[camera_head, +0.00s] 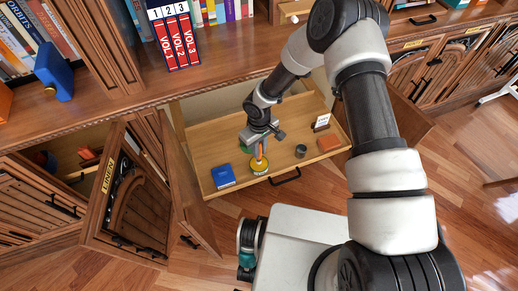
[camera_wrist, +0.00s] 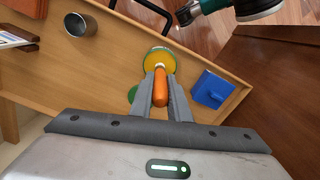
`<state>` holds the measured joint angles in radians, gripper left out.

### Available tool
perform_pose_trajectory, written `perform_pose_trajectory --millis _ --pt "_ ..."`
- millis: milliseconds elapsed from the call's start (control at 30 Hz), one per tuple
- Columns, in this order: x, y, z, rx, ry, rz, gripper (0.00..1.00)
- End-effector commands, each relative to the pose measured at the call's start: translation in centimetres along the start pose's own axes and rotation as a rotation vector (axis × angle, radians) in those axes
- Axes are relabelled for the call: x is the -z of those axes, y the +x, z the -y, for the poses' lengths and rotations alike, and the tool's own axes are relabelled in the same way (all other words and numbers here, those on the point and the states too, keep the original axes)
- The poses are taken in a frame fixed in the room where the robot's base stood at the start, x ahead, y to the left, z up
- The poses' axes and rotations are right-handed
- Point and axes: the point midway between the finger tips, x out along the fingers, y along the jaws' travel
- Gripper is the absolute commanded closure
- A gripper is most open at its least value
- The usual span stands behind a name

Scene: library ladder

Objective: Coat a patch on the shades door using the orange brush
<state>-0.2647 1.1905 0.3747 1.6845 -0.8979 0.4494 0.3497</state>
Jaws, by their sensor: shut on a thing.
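My gripper (camera_head: 259,148) is low over the pulled-out drawer (camera_head: 205,150), with its fingers shut on the orange brush (camera_wrist: 160,88). The brush handle also shows below my gripper in the head view (camera_head: 259,153). The brush stands over a round yellow tin (camera_head: 260,167), also in the wrist view (camera_wrist: 159,60). The bristles are hidden, and I cannot tell whether they are inside the tin. Several cabinet doors are in view.
The drawer also holds a blue box (camera_head: 223,176), a dark cup (camera_head: 300,151), an orange-brown box (camera_head: 328,143), a white card (camera_head: 321,122) and a green thing (camera_wrist: 132,93). Another door (camera_head: 407,117) stands open right of the drawer. Red volumes (camera_head: 176,38) stand on the counter.

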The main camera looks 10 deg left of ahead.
Motion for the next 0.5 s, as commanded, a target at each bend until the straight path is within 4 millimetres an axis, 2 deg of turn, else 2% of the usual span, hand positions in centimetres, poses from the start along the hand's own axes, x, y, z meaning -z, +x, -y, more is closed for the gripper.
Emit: perform_pose_trajectory --millis 500 --pt "0.02 0.69 -0.01 0.0 -0.001 0.0 1.0"
